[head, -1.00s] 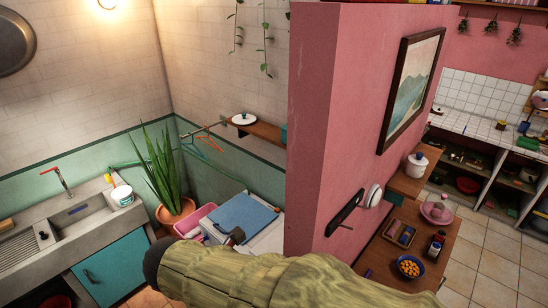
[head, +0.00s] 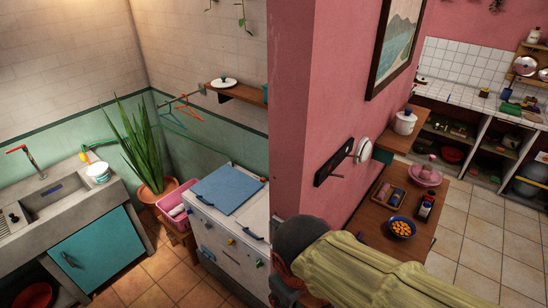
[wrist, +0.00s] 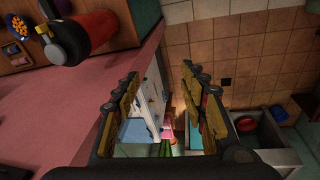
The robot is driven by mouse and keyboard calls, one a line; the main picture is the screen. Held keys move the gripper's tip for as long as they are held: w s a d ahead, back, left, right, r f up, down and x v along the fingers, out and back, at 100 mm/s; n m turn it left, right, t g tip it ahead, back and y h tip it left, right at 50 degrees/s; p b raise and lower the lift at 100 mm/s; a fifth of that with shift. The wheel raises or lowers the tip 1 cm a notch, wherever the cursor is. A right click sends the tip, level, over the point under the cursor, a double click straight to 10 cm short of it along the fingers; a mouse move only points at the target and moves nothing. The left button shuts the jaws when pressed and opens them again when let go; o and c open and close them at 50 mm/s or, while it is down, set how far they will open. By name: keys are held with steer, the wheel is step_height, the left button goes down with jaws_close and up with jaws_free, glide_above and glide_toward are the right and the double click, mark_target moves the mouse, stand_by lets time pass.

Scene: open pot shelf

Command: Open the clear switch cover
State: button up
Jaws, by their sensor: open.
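I cannot make out a clear switch cover for certain in either view. A white round fitting (head: 363,150) sits on the pink wall beside a black peg rail (head: 333,162). The white cabinet (head: 228,239) left of the wall has small coloured parts on its front, too small to identify. My gripper (wrist: 160,76) is open and empty in the wrist view, its fingers wide apart. Part of the white cabinet (wrist: 152,92) shows beyond and between the fingers, apart from them.
The pink partition wall (head: 300,120) stands close to my arm. A wooden table (head: 377,228) right of it holds a blue bowl of orange items (head: 402,229). A red cylinder with a black end (wrist: 88,36) shows near the pink wall. Tiled floor (head: 145,268) is open before the sink.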

steer(key=s+d+f+m+t+y+b, duration=0.1)
steer(key=s+d+f+m+t+b, duration=0.1)
steer(key=d+f+m+b, duration=0.6)
steer(key=n+t+h+b, duration=0.3)
steer(key=n+t+h, duration=0.8)
steer(key=n, duration=1.7)
glide_toward(273, 250)
steer(key=g+h, duration=0.1)
steer(key=shift+w+a+x, duration=0.1)
steer(key=shift+a+x, duration=0.05)
steer(key=shift+x, duration=1.9)
steer(key=shift+w+a+x, duration=0.1)
steer(key=shift+a+x, duration=0.05)
steer(key=shift+x, duration=1.9)
steer(key=shift+r, duration=0.1)
